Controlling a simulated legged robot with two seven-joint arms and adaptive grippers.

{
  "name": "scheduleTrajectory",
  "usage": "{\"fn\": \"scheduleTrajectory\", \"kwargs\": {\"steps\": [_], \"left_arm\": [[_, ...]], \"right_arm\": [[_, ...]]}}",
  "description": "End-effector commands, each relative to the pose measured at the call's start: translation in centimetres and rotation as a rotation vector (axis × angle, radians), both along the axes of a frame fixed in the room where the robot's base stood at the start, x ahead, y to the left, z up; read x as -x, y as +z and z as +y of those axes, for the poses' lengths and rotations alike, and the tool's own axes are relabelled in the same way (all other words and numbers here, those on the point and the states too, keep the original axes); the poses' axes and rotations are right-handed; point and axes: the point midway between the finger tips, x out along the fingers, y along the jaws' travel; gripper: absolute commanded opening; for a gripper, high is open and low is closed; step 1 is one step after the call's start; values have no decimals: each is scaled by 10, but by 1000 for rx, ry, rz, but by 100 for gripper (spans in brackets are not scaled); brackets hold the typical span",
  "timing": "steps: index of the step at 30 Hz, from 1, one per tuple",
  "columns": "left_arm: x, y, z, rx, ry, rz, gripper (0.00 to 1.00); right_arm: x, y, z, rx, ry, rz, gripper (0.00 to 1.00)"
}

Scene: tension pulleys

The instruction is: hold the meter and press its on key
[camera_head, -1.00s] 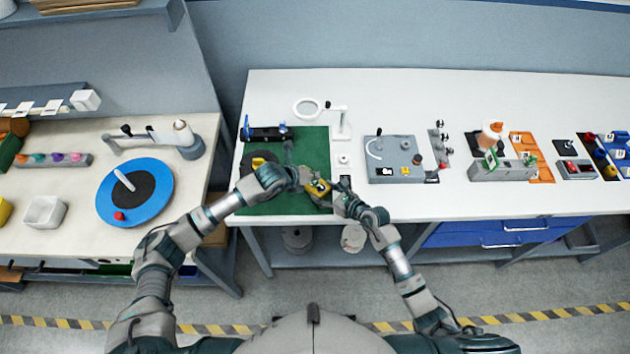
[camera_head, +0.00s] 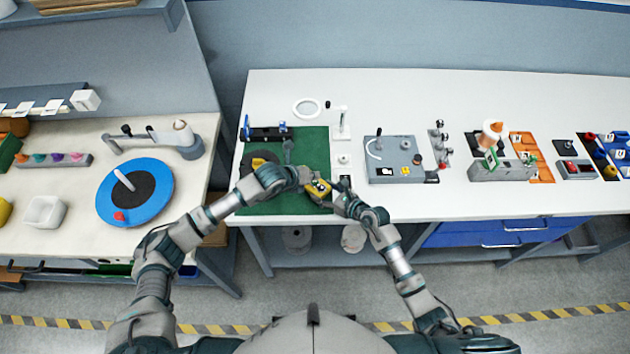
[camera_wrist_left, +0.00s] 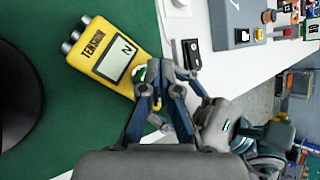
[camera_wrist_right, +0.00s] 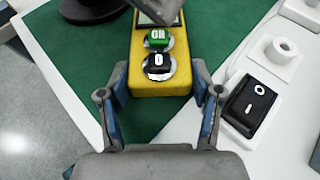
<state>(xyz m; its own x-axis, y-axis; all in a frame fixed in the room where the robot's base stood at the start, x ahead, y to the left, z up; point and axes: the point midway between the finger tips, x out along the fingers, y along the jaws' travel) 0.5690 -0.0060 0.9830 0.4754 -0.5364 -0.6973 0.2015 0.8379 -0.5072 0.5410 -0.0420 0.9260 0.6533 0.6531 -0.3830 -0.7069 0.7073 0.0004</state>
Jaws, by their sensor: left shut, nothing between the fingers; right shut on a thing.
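The yellow meter (camera_head: 319,190) is over the front right part of the green mat. In the left wrist view, the meter (camera_wrist_left: 103,62) shows its TENSION label and a display with an N. In the right wrist view, the green ON key (camera_wrist_right: 157,40) sits above a black O key (camera_wrist_right: 158,63). My right gripper (camera_wrist_right: 160,97) is shut on the meter's lower end, one finger on each side. My left gripper (camera_wrist_left: 163,72) is shut and empty at the meter's key end, close to the ON key. Whether it touches the key I cannot tell.
The green mat (camera_head: 315,150) also carries a dark round base (camera_head: 262,160) and a black fixture with blue parts (camera_head: 266,133). A magnifier (camera_head: 306,108) stands behind. A black rocker switch (camera_wrist_right: 250,103) lies right of the meter. A grey device (camera_head: 393,160) stands farther right.

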Motion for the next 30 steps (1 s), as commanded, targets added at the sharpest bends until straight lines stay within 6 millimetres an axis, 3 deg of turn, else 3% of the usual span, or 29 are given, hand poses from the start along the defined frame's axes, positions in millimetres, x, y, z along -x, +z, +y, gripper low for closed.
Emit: {"fn": "scheduleTrajectory", "kwargs": {"steps": [30], "left_arm": [[1,-10,0,0,0,0,0]], "right_arm": [[1,-1,0,0,1,2,13]]}}
